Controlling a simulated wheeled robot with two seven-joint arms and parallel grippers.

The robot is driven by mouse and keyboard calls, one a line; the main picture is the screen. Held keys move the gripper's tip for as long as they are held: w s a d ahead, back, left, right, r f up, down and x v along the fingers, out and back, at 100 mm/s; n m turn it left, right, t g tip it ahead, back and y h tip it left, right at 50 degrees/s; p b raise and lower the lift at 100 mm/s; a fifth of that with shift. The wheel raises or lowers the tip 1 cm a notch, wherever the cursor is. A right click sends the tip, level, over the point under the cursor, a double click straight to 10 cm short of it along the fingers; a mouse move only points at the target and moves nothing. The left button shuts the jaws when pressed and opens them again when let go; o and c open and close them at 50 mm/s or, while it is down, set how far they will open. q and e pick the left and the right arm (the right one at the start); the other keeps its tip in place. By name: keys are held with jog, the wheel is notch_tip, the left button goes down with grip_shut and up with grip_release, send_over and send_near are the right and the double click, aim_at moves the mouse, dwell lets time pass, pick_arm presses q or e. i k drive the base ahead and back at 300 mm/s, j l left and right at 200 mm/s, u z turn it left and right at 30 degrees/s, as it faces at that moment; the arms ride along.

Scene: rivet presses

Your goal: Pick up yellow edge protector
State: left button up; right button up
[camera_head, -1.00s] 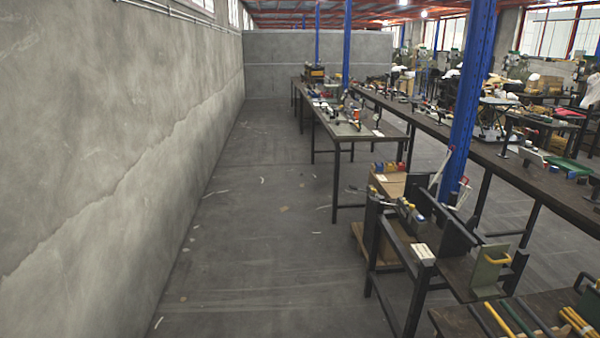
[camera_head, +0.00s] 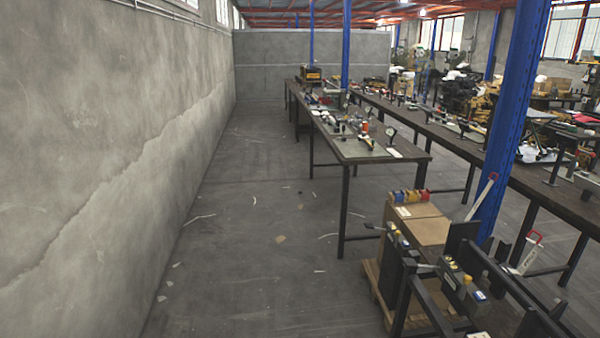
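I cannot make out a yellow edge protector for certain. Small yellow, blue and red items (camera_head: 409,195) sit on top of a brown cardboard box (camera_head: 425,229) at the lower right, too small to identify. Neither of my grippers is in view.
A concrete wall (camera_head: 100,140) runs along the left. Open grey floor (camera_head: 250,240) with scattered scraps lies ahead. A long workbench (camera_head: 370,152) with tools, a blue post (camera_head: 511,120) and dark press frames (camera_head: 410,300) stand on the right.

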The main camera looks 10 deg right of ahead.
aim_at(412, 196)
jog(key=i+j+z, duration=0.25)
jog(key=i+z, duration=0.25)
jog(key=i, duration=0.35)
jog(key=i+j+z, duration=0.5)
jog(key=i, duration=0.3)
jog(key=i+j+z, duration=0.5)
jog(key=i+j, duration=0.15)
jog(key=j, duration=0.25)
